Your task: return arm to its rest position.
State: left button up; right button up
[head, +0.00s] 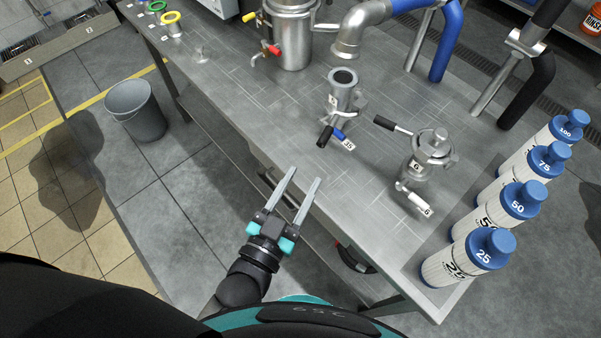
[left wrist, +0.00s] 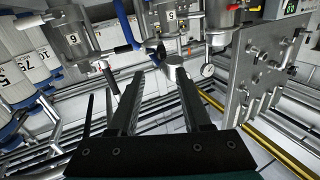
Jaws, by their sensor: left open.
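My left gripper (head: 292,194) is open and empty, in front of the near edge of the steel table (head: 240,110) in the head view. Its two long fingers point up toward the table and touch nothing that I can see. In the left wrist view its dark fingers (left wrist: 158,100) stand apart, with steel vessels and pipes beyond them. My right gripper is not in either view.
On the table stand an open steel vessel (head: 342,95), a lidded vessel tagged 6 (head: 430,155) and a large jacketed vessel (head: 290,35). Several numbered blue-capped bottles (head: 470,258) line the right end. A grey bucket (head: 136,110) stands on the floor at left.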

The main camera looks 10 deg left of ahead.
pick_arm(q)
jog(key=s+a+f+g+y+b, duration=0.1)
jog(key=s+a+f+g, duration=0.15)
jog(key=f, duration=0.75)
jog(key=s+a+f+g+y+b, duration=0.1)
jog(key=s+f+g, duration=0.2)
jog(key=f, duration=0.7)
jog(key=s+a+f+g+y+b, duration=0.1)
jog(key=s+a+f+g, duration=0.15)
jog(key=f, duration=0.75)
jog(key=s+a+f+n+g+y+b, duration=0.1)
jog(key=s+a+f+g, duration=0.3)
jog(key=s+f, duration=0.3)
jog(key=s+a+f+n+g+y+b, duration=0.1)
jog(key=s+a+f+g, duration=0.3)
jog(key=s+f, duration=0.3)
jog(key=s, duration=0.5)
jog(key=shift+a+y, duration=0.3)
jog(key=shift+a, duration=0.05)
jog(key=shift+o, duration=0.2)
jog(key=shift+w+a, duration=0.1)
jog(key=shift+w, duration=0.1)
